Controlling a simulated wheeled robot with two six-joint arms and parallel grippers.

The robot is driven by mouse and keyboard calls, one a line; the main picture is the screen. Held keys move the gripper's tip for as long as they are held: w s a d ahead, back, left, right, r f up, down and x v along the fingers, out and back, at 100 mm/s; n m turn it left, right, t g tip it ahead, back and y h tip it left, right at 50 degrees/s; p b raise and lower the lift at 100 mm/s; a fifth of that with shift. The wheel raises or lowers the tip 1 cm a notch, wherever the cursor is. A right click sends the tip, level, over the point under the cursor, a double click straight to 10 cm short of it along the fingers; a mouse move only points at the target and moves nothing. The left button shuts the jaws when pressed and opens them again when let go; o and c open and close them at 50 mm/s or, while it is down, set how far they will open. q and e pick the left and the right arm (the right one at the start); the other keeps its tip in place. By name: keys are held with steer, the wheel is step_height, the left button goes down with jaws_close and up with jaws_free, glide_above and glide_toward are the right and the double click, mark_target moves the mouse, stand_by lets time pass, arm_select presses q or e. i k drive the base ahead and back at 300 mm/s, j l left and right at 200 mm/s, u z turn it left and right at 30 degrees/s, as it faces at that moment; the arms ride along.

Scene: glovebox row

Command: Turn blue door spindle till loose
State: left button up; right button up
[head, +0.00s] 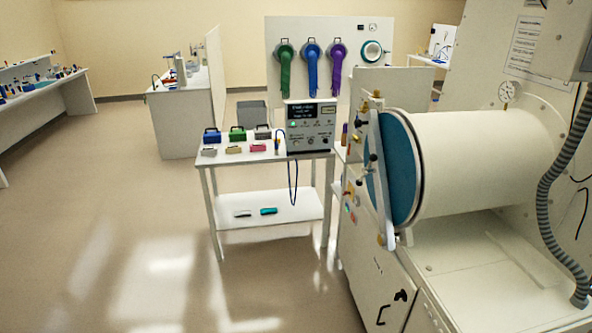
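The blue door (400,170) is a round disc closing the left end of a large white horizontal cylinder (480,155). I see it nearly edge-on, and it looks closed against the cylinder. A pale upright bar (383,200) crosses in front of it. Small dark and brass fittings sit on and beside the bar, including a dark knob (372,158) near its middle. I cannot tell for certain which fitting is the spindle or how tight it is. Neither of my grippers shows in the head view.
A white cart (225,165) with small coloured cases and a control box (310,130) stands left of the door. A grey corrugated hose (550,200) hangs at the right. Gloves hang on a white panel (350,40) behind. The floor (130,240) at left is clear.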

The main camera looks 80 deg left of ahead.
mark_target(366, 171)
steer(key=u, duration=2)
